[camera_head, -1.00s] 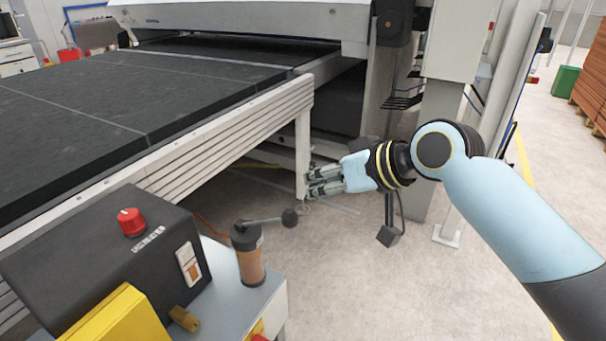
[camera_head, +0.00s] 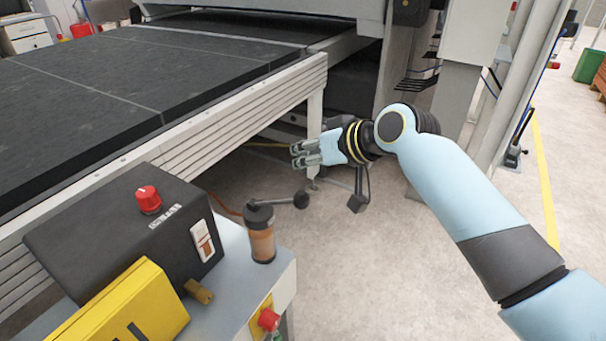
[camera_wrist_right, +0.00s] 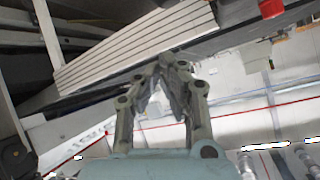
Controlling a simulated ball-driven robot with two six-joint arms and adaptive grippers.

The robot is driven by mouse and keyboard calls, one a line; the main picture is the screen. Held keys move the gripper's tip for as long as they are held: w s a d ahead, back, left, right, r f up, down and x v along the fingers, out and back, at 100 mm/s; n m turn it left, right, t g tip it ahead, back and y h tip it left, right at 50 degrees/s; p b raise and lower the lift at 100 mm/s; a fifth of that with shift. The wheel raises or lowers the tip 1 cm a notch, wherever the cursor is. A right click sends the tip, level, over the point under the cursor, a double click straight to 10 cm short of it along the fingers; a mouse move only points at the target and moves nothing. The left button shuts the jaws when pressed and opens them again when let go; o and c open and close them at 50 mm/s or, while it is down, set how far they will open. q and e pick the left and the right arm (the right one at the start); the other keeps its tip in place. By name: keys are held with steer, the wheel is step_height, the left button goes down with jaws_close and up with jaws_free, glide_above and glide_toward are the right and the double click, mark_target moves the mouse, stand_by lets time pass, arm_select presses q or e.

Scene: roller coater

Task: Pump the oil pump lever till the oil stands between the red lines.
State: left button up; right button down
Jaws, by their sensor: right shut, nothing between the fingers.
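The oil pump (camera_head: 262,240) is a small brownish cylinder with a black cap on the corner of a grey cabinet. Its lever (camera_head: 280,201) sticks out to the right and ends in a black ball knob (camera_head: 301,199). I cannot make out the red lines or the oil level. My right gripper (camera_head: 297,155) points left and appears above the knob in the head view, apart from it. Its fingers are shut and empty; their tips meet in the right wrist view (camera_wrist_right: 166,62). My left gripper is not in view.
A black control box (camera_head: 125,232) with a red knob (camera_head: 148,199) and a yellow box (camera_head: 120,310) sit left of the pump. A red button (camera_head: 268,319) is on the cabinet's front. The conveyor's pale side rail (camera_head: 230,125) runs behind. The floor to the right is open.

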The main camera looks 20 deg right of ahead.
steer(key=f, duration=0.1)
steer(key=s+f+p, duration=0.1)
steer(key=f, duration=0.1)
steer(key=shift+s+a+f, duration=0.2)
steer(key=shift+a+f, duration=0.2)
